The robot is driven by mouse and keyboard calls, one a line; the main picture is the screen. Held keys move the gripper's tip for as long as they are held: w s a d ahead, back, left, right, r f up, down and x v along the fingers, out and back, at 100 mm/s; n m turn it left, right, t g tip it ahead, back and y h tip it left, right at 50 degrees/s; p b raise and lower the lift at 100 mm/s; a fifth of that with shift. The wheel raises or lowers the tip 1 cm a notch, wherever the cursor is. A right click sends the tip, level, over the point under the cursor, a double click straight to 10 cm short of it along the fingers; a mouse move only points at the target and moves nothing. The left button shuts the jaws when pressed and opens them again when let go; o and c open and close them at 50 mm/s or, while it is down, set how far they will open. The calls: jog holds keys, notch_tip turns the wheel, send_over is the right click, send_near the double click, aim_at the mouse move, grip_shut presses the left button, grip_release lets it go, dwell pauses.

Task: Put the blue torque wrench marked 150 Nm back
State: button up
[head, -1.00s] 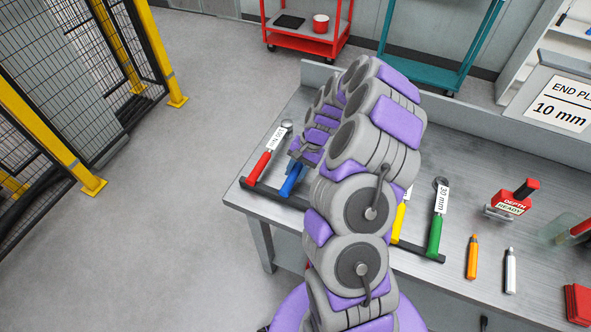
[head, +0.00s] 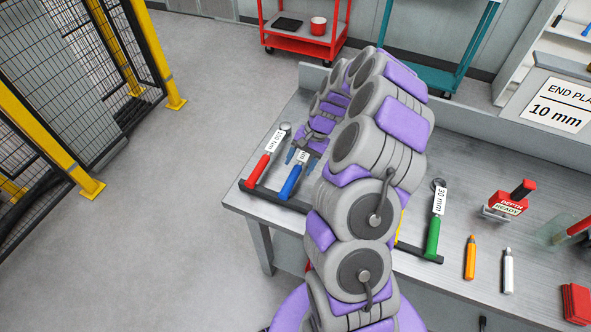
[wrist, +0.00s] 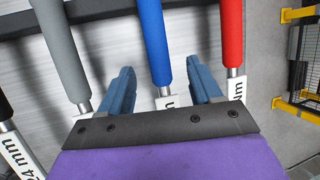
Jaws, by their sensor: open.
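The blue-handled wrench (head: 290,182) lies on the bench beside the red-handled one, its handle across the dark rail. Its white label is mostly hidden by my gripper, so the marking cannot be read. My gripper (head: 303,155) is over the label end of this wrench. In the wrist view my open gripper (wrist: 160,68) has one blue finger on each side of the blue wrench (wrist: 153,40), with gaps to both sides of it. Whether the wrench is fully seated cannot be told.
A red-handled wrench (wrist: 231,35) and a grey-handled one (wrist: 66,50) flank it closely. A green-handled tool (head: 433,235) is further right on the rail. A red depth gauge (head: 508,204), an orange tool (head: 470,257) and a white tool (head: 508,270) lie rightward.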

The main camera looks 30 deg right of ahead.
jog(key=p+v, duration=0.1)
jog(key=v, duration=1.1)
jog(key=s+a+r+n+g+h+b, duration=0.1)
jog(key=s+a+r+n, duration=0.3)
jog(key=a, duration=0.5)
jog(key=s+a+r+n+h, duration=0.1)
jog(key=s+a+r+n, duration=0.1)
jog(key=s+a+r, duration=0.55)
jog(key=s+a+f+n+h, duration=0.1)
jog(key=s+a+n, duration=0.1)
jog(key=s, duration=0.8)
jog(key=s+a+f+n+h+b, duration=0.1)
jog(key=s+a+f+h, duration=0.1)
jog(key=s, duration=0.9)
jog(key=shift+a+f+n+g, duration=0.3)
jog(key=shift+a+f+n, duration=0.05)
jog(key=shift+a+n, duration=0.1)
jog(key=shift+w, duration=0.1)
